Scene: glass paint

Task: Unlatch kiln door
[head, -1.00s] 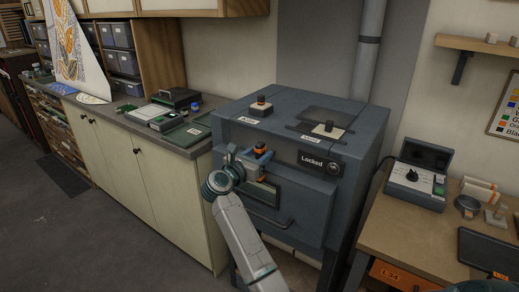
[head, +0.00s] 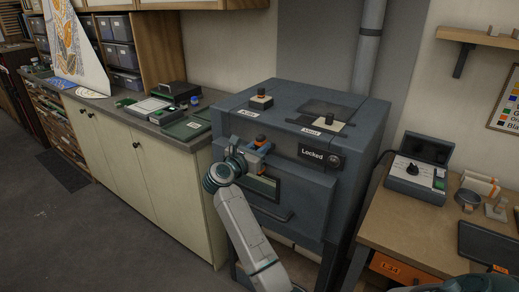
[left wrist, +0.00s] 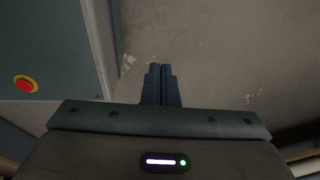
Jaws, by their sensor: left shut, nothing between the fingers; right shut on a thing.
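The dark blue-grey kiln (head: 355,180) stands at the back centre in the head view. Its front door (head: 310,210) is closed, with a bar handle (head: 268,215) low on it. A sign reading "Locked" (head: 313,154) is at the front's upper right. My right gripper (head: 260,148) is at the front's upper left, shut on the orange-tipped latch handle (head: 261,140). The fingers partly hide the latch. My left gripper (left wrist: 162,84) shows only in the left wrist view, shut and empty above the floor.
A red button (left wrist: 26,84) shows in the left wrist view.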

